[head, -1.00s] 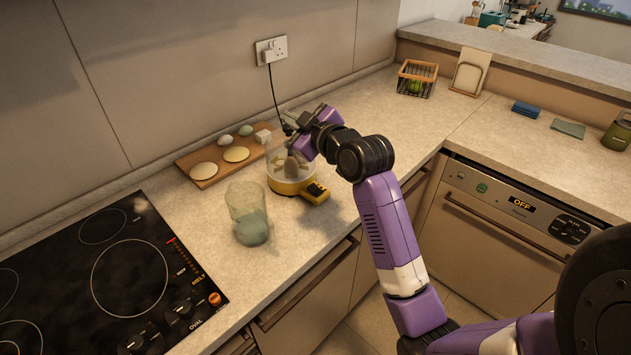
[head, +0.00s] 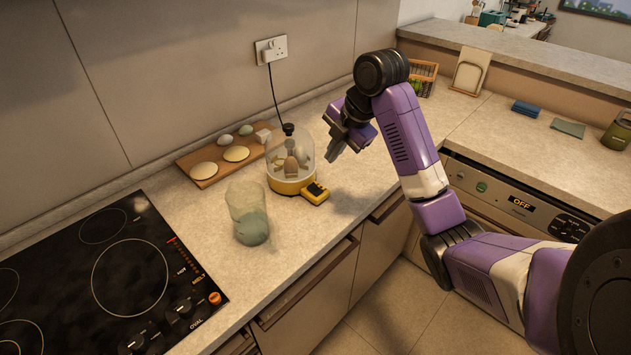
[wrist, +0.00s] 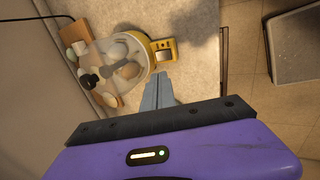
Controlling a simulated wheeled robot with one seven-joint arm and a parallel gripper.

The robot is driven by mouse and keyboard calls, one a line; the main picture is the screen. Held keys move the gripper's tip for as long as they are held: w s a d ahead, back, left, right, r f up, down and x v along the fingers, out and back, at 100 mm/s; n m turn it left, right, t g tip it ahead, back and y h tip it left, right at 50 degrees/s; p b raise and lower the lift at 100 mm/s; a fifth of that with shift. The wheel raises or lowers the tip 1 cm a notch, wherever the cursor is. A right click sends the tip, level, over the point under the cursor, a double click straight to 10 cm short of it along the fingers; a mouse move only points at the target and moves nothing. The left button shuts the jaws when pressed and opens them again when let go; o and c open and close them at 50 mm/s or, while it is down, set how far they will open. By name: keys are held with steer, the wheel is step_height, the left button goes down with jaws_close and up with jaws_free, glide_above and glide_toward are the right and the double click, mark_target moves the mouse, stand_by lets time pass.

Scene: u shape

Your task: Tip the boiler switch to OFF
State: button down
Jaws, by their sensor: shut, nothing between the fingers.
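The egg boiler (head: 290,185) stands on the counter with a yellow base and a clear dome over several eggs. Its yellow switch box (head: 315,193) juts from the front right of the base. The switch's position is too small to read. In the wrist view the boiler (wrist: 118,68) is at upper left, with its switch box (wrist: 163,49) just beyond my fingertips. My gripper (head: 332,158) is shut and empty, pointing down above the counter, right of the dome and above the switch box, apart from both. It also shows in the wrist view (wrist: 158,80).
A wooden board (head: 205,167) with eggs and pale discs lies behind the boiler. A translucent beaker (head: 248,212) stands front left of it, near the hob (head: 110,270). A black cord runs up to the wall socket (head: 271,50). Counter right of the boiler is clear.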

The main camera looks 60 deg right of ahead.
stand_by(0.3)
steer(key=b, duration=0.4)
glide_toward(312, 186)
steer(key=p+x, duration=0.2)
steer(key=x, duration=0.5)
steer(key=shift+s, duration=0.1)
